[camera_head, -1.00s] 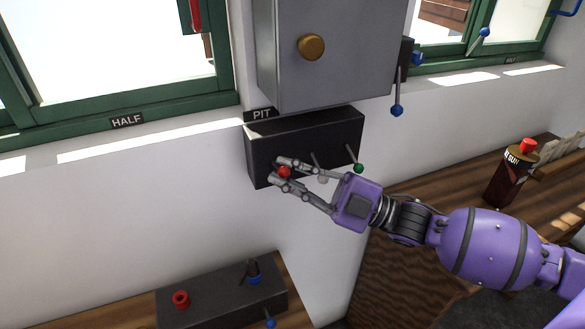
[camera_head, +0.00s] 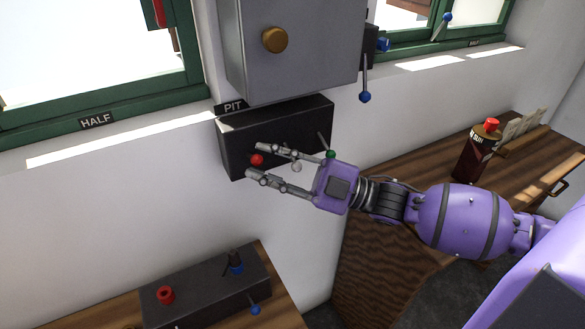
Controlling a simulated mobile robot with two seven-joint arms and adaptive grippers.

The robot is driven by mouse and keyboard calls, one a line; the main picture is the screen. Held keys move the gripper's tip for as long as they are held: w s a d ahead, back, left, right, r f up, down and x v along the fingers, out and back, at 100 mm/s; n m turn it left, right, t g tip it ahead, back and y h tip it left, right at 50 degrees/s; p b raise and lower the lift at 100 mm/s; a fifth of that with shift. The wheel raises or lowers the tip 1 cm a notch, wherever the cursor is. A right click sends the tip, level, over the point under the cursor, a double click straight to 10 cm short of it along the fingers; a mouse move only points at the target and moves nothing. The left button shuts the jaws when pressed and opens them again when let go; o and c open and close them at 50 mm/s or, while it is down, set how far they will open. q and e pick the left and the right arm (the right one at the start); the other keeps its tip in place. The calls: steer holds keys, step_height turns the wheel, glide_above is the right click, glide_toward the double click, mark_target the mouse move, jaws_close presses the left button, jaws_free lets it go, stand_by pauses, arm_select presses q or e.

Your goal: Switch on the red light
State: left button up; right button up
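A dark box (camera_head: 290,125) is on the wall below a grey cabinet, beside a "PIT" label (camera_head: 232,107). Near its front are a red knob (camera_head: 257,160), a white knob (camera_head: 297,167) and a green knob (camera_head: 331,155). The green one ends a short lever that hangs downward. The red knob's stem is hidden. My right gripper (camera_head: 254,161) is open, its fingertips on either side of the red knob with gaps showing. The white knob shows between its fingers, farther back toward the palm. I see no lit red light. My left gripper is not in view.
The grey cabinet (camera_head: 295,55) with a brass knob hangs just above the box. A blue-tipped lever (camera_head: 364,85) is to its right. Below stands another dark control box (camera_head: 205,292) with red and blue controls. A dark bottle (camera_head: 475,150) stands on the wooden counter at right.

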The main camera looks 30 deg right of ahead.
steer(key=v, duration=1.1)
steer(key=w+d+f+m+t+h, duration=0.2)
steer(key=w+f+m+h, duration=0.3)
steer(key=f, duration=0.5)
steer(key=s+d+f+m+g+h, duration=0.1)
steer(key=s+f+m+h, duration=0.35)
steer(key=f, duration=0.45)
steer(key=s+d+f+m+h, duration=0.1)
steer(key=s+f+m+h, duration=0.35)
steer(key=f, duration=0.55)
steer(key=s+a+f+m+g+h, duration=0.1)
steer(key=s+a+f+m+g, duration=0.1)
steer(key=s+a+f, duration=0.3)
steer(key=s+a+f+m+g+h+p, duration=0.1)
steer(key=s+a+f+m+g, duration=0.1)
steer(key=s+a+f+m, duration=0.2)
steer(key=s+f, duration=0.3)
steer(key=s, duration=0.4)
steer(key=shift+s+a+m+g+h, duration=0.15)
steer(key=shift+a+m+g+h, duration=0.25)
steer(key=shift+f, duration=0.15)
